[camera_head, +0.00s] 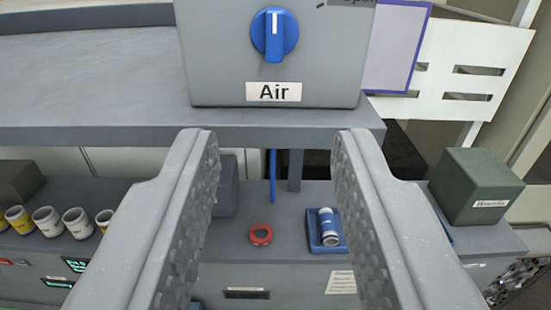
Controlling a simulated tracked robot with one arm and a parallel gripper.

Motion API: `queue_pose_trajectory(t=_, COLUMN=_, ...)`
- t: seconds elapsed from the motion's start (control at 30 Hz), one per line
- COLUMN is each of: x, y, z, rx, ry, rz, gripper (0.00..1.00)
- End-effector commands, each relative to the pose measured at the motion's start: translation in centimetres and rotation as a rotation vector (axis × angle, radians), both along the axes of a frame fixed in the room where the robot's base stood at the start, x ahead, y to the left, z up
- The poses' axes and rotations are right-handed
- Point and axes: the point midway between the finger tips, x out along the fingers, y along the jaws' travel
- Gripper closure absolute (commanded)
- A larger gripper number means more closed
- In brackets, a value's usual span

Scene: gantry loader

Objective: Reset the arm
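My gripper (276,150) is open, with its two grey fingers wide apart and nothing between them. The fingertips point at a grey box with a blue rotary knob (274,35) and a label reading "Air". The knob's white mark points straight up. The knob lies beyond and above the fingertips, and the gripper does not appear to touch it. The rest of my arm is not in view.
The Air box (330,80) stands on a grey shelf (90,75). On the lower bench are a red ring (260,235), a blue tray (315,243) with a small blue-and-white cylinder (328,226), several cups (77,223) at left and a dark green box (476,184) at right.

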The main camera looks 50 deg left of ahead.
Motion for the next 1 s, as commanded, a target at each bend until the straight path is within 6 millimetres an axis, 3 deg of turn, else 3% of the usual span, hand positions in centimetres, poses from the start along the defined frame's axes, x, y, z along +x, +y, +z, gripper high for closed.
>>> queue_pose_trajectory(t=0.17, x=0.2, y=-0.1, z=-0.2, rx=0.003, ry=0.005, rz=-0.007, gripper=0.66)
queue_pose_trajectory(t=0.37, x=2.1, y=-0.9, z=-1.7, rx=0.025, ry=0.051, rz=-0.069, gripper=0.66)
queue_pose_trajectory(t=0.77, x=7.5, y=-4.3, z=-8.0, rx=0.061, ry=0.154, rz=-0.285, gripper=0.66)
queue_pose_trajectory(t=1.0, x=9.8, y=-6.8, z=-12.9, rx=0.056, ry=0.192, rz=-0.423, gripper=0.66)
